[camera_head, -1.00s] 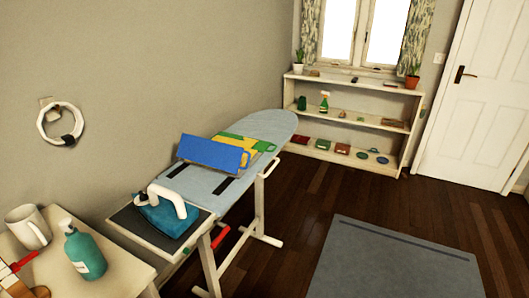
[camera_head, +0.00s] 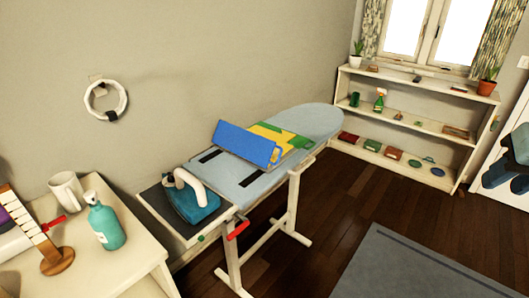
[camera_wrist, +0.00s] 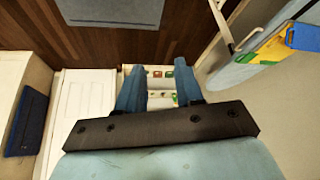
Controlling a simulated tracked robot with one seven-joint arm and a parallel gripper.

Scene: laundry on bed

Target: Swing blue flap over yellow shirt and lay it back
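The blue flap (camera_head: 247,143) stands tilted up on the ironing board (camera_head: 318,118), at the near side of the yellow shirt (camera_head: 272,135). The yellow shirt lies on the board with green parts at its far edge. In the wrist view the blue flap (camera_wrist: 303,37) shows at the upper right, with a bit of the yellow shirt (camera_wrist: 272,46) beside it. My gripper (camera_wrist: 160,82) has two blue fingers spread apart with nothing between them. It is away from the board. Part of my arm (camera_head: 510,160) shows at the right edge of the head view.
A teal iron (camera_head: 192,200) with a white handle rests on the board's near end. A side table at lower left holds a teal bottle (camera_head: 105,226) and a mug (camera_head: 68,192). A shelf (camera_head: 415,90) stands under the window. A grey mat (camera_head: 400,262) lies on the open floor.

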